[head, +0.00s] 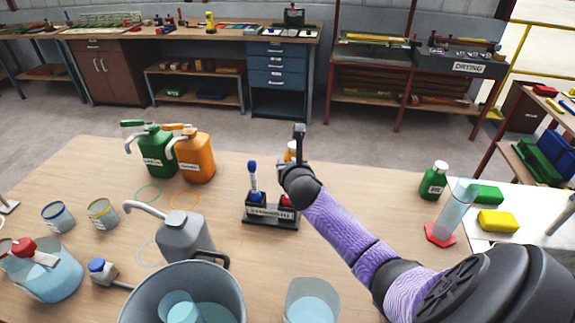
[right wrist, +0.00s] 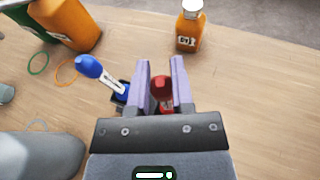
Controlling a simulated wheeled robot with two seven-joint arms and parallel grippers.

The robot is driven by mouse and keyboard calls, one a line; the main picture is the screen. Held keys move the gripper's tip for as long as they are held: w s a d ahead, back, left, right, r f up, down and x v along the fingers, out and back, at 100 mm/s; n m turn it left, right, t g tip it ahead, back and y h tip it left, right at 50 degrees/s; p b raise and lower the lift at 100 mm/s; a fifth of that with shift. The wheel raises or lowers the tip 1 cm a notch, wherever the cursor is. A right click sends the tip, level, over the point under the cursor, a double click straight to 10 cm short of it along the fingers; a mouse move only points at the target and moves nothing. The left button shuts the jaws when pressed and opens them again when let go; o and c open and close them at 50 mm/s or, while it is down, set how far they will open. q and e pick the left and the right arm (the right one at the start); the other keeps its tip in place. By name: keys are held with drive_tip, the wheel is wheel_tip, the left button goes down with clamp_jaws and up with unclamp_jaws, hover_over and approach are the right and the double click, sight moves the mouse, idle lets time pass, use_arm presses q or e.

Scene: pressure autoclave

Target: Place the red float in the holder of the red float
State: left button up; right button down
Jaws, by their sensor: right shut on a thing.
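My right gripper (right wrist: 161,64) is shut on the red float (right wrist: 161,86), whose rounded red top shows between the two lilac fingers in the right wrist view. I cannot tell whether the float's lower end is inside the holder. My left gripper is not in view.
A small orange bottle (right wrist: 187,28) stands just behind the rack. Green (head: 155,150) and orange (head: 195,155) jugs stand back left, with a grey can (head: 186,237) nearer. A green bottle (head: 434,181) and a clear cylinder (head: 457,205) are at right.

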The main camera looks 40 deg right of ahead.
drive_tip(key=c, duration=0.5)
unclamp_jaws()
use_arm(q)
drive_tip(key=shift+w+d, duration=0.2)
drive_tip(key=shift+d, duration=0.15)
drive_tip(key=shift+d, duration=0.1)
use_arm(e)
drive_tip(key=shift+s+a+r, duration=0.1)
drive_tip(key=shift+s+r, duration=0.05)
drive_tip(key=shift+r, duration=0.05)
use_arm(q)
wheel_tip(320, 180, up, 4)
drive_tip(key=p, duration=0.4)
use_arm(e)
drive_tip(key=v, duration=1.1)
drive_tip(key=shift+s, duration=0.25)
drive_tip(key=shift+a, duration=0.15)
